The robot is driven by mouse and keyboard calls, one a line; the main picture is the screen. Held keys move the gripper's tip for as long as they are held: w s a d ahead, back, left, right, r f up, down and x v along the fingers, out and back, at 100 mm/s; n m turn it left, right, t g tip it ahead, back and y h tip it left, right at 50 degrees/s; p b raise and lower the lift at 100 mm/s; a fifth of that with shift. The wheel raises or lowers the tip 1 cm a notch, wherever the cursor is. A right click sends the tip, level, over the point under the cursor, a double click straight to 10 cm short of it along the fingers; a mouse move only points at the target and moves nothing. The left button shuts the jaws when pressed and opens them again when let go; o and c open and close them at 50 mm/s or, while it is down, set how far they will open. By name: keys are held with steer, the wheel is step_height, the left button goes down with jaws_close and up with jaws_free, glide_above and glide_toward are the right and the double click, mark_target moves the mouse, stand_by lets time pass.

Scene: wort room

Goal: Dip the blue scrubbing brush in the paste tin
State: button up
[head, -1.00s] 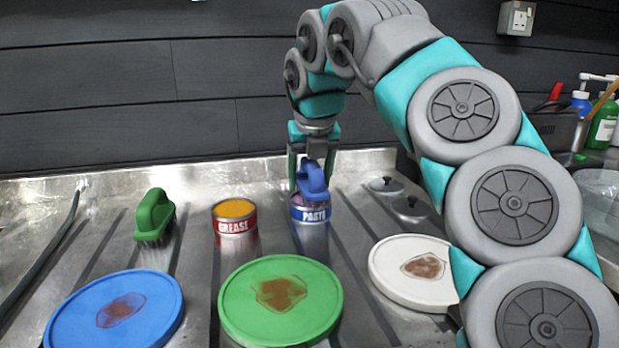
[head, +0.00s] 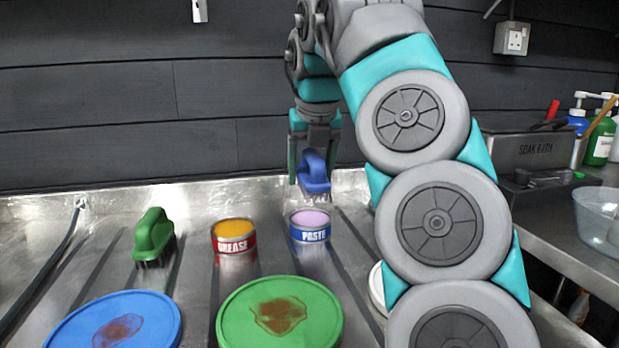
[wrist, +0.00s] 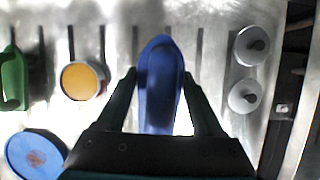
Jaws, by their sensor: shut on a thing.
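The blue scrubbing brush (head: 314,175) is in my gripper (head: 315,150), which is shut on its handle. The brush hangs bristles down, just above the paste tin and apart from it. The paste tin (head: 310,234) has a blue label reading PASTE and an open top with pale purple paste. In the wrist view the blue brush (wrist: 160,85) lies between the two fingers of my gripper (wrist: 160,90). The brush hides the paste tin in that view.
A red grease tin (head: 234,243) with orange contents stands left of the paste tin. A green brush (head: 154,235) stands further left. Blue (head: 80,330) and green (head: 235,310) stained discs lie in front. A soak bath box (head: 535,150) stands right. My arm mostly hides a white disc.

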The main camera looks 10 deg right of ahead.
steer(key=shift+d+r, duration=0.15)
steer(key=shift+r, duration=0.4)
steer(key=shift+s+a+r, duration=0.15)
steer(key=shift+a+r, duration=0.05)
steer(key=shift+r, duration=0.05)
steer(key=shift+s+a+r, duration=0.15)
steer(key=shift+s+a, duration=0.05)
steer(key=shift+a, duration=0.6)
